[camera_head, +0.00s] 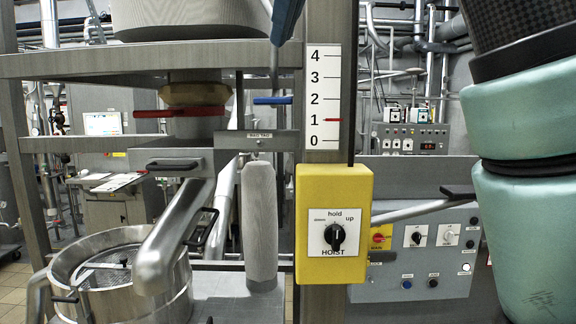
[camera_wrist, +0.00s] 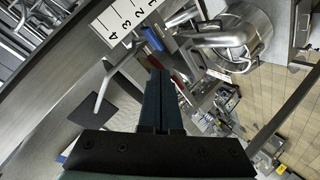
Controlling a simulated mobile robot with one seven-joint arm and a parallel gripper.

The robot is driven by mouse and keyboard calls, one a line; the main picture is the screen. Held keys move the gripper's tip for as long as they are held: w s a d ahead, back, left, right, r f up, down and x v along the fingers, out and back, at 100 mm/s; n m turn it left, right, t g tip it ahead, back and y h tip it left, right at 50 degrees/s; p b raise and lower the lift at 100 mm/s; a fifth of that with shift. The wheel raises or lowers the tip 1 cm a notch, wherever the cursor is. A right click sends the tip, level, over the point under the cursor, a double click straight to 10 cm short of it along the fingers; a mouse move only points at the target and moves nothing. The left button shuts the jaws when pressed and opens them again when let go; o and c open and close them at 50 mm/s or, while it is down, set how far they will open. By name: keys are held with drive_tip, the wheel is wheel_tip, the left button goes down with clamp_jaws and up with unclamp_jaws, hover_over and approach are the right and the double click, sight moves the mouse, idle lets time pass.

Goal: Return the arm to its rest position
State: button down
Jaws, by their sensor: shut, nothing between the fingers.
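My gripper (camera_wrist: 159,78) shows in the wrist view as two dark blue-green fingers pressed together, with nothing between them. Beyond the fingertips are a blue handle and a red handle, with the number scale to the upper left. In the head view, teal and black links of my arm (camera_head: 528,235) stand tall along the right edge. A dark blue piece cuts into the top of that view; I cannot tell whether it is part of my gripper.
A yellow hoist box (camera_head: 313,268) with a black knob hangs on the grey post, below the number scale (camera_head: 322,85). A red handle (camera_head: 150,113) and a blue handle (camera_head: 272,100) lie under the shelf. A steel vessel (camera_head: 120,275) stands lower left; a control panel (camera_head: 425,270) is behind my arm.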

drive_tip(key=w+a+f+m+t+y+b, duration=0.1)
drive_tip(key=a+f+t+y+b, duration=0.1)
drive_tip(key=f+t+b, duration=0.3)
drive_tip(key=w+a+f+m+y+b, duration=0.1)
drive_tip(key=w+a+f+m+b, duration=0.15)
drive_tip(key=f, duration=0.35)
drive_tip(key=s+d+f+m+t+h+b, duration=0.2)
drive_tip(key=s+f+m+t+b, duration=0.2)
drive_tip(key=s+f, duration=0.2)
drive_tip(key=s+d+f+m+t+h+b, duration=0.2)
drive_tip(key=s+f+m+t+h+b, duration=0.1)
drive_tip(key=s+f, duration=0.4)
drive_tip(key=s+m+t+b, duration=0.1)
drive_tip(key=s+t, duration=0.1)
drive_tip(key=s, duration=0.1)
drive_tip(key=shift+s+d+h, duration=0.3)
drive_tip(key=shift+s+d, duration=0.05)
drive_tip(key=shift+s, duration=0.05)
drive_tip(key=shift+r, duration=0.1)
